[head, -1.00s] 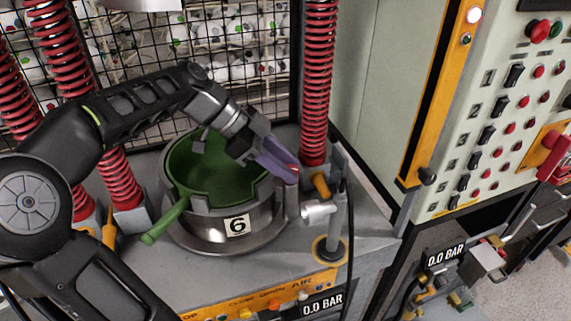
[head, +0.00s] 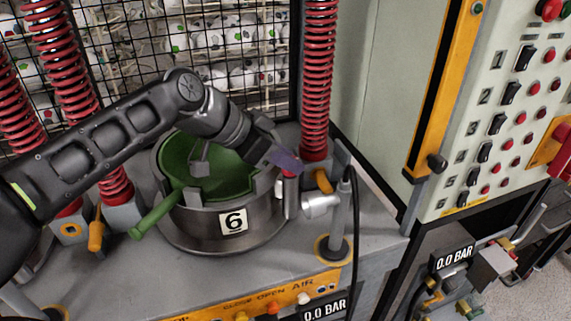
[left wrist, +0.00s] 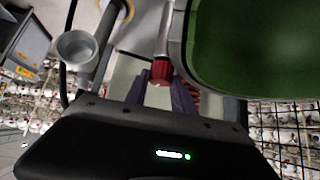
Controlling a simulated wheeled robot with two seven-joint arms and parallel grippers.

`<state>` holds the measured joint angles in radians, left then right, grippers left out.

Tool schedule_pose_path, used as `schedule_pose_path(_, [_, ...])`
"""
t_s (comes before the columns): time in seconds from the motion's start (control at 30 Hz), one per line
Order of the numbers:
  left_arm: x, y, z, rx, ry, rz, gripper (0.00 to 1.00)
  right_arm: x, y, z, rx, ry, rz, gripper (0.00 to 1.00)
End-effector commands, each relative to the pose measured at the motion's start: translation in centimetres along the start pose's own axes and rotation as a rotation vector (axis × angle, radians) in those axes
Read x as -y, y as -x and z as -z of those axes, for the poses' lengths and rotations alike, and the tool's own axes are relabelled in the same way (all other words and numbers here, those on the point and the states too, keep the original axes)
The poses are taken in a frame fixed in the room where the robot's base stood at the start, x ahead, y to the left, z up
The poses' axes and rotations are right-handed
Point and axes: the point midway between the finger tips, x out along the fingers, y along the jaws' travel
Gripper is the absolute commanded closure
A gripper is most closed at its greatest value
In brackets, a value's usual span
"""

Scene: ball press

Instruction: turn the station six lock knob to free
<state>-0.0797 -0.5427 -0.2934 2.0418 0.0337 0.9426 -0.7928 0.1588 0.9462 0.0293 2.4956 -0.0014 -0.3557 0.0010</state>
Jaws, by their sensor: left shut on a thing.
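The station six pot (head: 232,222) is a round grey metal ring with a green inside and a "6" label. A small red knob (head: 290,173) sits on a grey upright at the pot's right side. It also shows in the left wrist view (left wrist: 161,71), at the end of a metal rod. My left gripper (head: 288,163), with purple fingers, reaches over the pot from the left and is shut on the red knob, partly hiding it. In the left wrist view the fingers (left wrist: 162,92) stand on either side of the knob. My right gripper is not in view.
A green handle (head: 157,215) sticks out at the pot's left. An orange handle (head: 323,181), a pipe fitting (head: 321,205) and a black hose stand close on the right. Red springs (head: 318,80) and a mesh fence rise behind. A switch panel (head: 505,120) is at right.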

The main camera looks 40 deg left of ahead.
Motion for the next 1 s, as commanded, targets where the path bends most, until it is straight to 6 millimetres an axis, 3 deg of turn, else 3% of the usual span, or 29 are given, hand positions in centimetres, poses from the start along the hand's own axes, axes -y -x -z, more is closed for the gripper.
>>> schedule_pose_path(0.57, [-0.02,0.05,0.03,0.0,0.044,0.042,1.0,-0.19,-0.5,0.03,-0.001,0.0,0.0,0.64])
schedule_pose_path(0.6, [-0.02,0.05,0.03,0.0,0.043,0.042,0.68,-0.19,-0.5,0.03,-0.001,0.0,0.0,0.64])
schedule_pose_path(0.83, [-0.04,0.03,0.02,0.0,0.043,0.042,0.49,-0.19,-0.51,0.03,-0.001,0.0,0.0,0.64])
schedule_pose_path(1.0, [0.0,0.02,-0.01,0.001,0.043,0.042,0.48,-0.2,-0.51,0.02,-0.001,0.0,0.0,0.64])
